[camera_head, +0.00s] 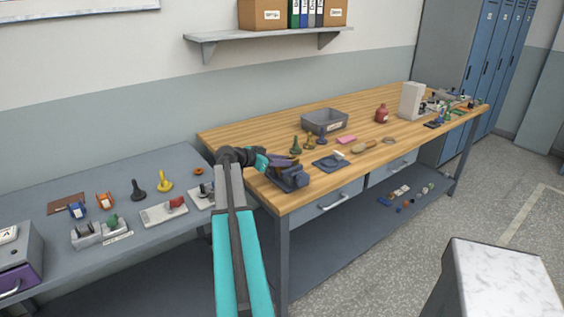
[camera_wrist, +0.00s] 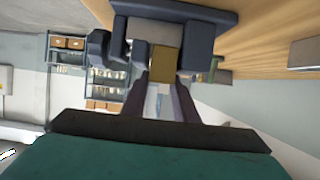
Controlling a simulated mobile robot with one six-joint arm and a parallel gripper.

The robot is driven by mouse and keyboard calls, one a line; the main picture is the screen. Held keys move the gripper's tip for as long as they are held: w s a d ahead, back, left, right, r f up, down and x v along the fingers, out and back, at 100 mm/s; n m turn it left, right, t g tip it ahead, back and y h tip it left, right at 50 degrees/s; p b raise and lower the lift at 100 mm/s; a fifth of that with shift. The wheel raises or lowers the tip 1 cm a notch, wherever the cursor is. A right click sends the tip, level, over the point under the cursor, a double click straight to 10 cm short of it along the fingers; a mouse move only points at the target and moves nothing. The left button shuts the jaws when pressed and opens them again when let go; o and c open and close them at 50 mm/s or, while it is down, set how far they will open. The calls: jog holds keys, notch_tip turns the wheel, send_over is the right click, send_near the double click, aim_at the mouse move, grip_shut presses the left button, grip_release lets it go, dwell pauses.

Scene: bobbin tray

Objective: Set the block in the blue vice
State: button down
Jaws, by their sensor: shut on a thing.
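The blue vice (camera_head: 291,180) stands at the near left corner of the wooden bench. It fills the top of the wrist view (camera_wrist: 195,14), with its jaws to either side of the block. The block (camera_wrist: 165,63) shows in the wrist view as a small golden-brown piece at the tips of my fingers. My gripper (camera_head: 283,160) is at the vice, shut on the block. From the wrist view I see the block lined up with the gap between the jaws. I cannot tell whether it touches them or rests on the vice. The block is hidden in the head view.
Small bottle-like items (camera_head: 296,146), a blue plate-like item (camera_head: 330,162) and a grey bin (camera_head: 324,120) stand on the bench to the right of the vice. A grey table (camera_head: 115,190) with several small tools lies to the left. A stool (camera_head: 500,270) stands at right front.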

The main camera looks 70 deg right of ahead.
jog(key=c, duration=1.3)
grip_release()
jog(key=shift+r, duration=0.2)
jog(key=shift+c, duration=0.2)
jog(key=shift+f, duration=0.25)
jog(key=b+v, duration=0.3)
jog(key=v, duration=1.1)
